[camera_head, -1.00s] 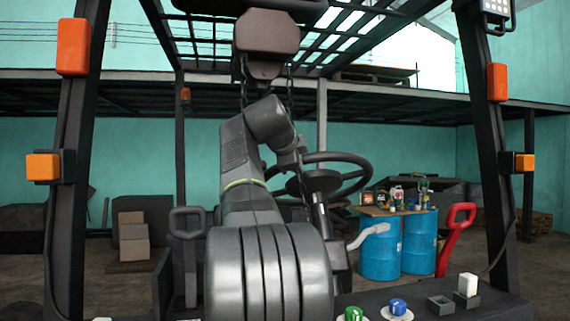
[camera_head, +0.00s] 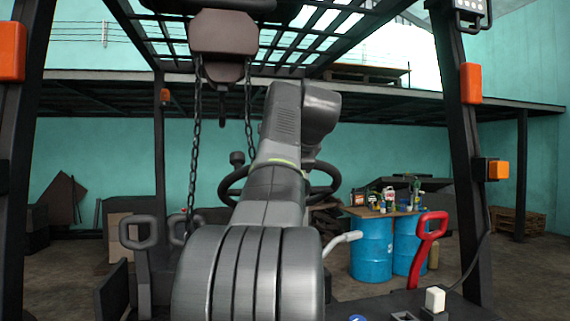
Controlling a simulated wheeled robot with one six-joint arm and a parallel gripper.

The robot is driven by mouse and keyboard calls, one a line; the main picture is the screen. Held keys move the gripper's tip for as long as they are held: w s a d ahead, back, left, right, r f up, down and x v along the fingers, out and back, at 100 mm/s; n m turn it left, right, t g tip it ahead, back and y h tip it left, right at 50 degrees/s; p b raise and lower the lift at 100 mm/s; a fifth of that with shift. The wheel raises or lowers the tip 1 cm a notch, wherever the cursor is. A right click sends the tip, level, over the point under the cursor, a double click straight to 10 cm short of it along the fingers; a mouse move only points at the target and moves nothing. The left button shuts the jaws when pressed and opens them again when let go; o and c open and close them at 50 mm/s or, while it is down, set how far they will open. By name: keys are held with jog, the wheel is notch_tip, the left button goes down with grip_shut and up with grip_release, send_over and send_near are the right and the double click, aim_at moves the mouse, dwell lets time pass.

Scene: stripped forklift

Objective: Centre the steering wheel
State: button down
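The steering wheel (camera_head: 229,187) is a dark ring in the middle of the forklift's cab, seen beyond my arm. My arm hides its centre and most of its column. Its left rim shows with a small dark knob (camera_head: 237,158) standing at the upper left, and its right rim shows on the other side of my arm. I cannot tell how far the wheel is turned. My gripper is hidden behind my arm, so I see neither its fingers nor whether it touches the wheel.
A red lever (camera_head: 428,240) stands at right and a pale lever (camera_head: 342,240) nearer the middle. Dark handles (camera_head: 138,232) stand at left. Chains (camera_head: 195,150) hang from a block (camera_head: 224,45) above. Blue barrels (camera_head: 371,250) carry a cluttered board. Frame posts (camera_head: 462,150) bound both sides.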

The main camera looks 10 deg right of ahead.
jog(key=shift+d, duration=0.15)
jog(key=c, duration=1.2)
grip_release()
jog(key=shift+d, duration=0.1)
jog(key=shift+s, duration=0.1)
jog(key=v, duration=1.3)
jog(key=shift+s+d+r, duration=0.15)
jog(key=shift+s, duration=0.15)
jog(key=shift+w, duration=0.1)
jog(key=x, duration=1.4)
jog(key=shift+a+r, duration=0.1)
jog(key=shift+a, duration=0.2)
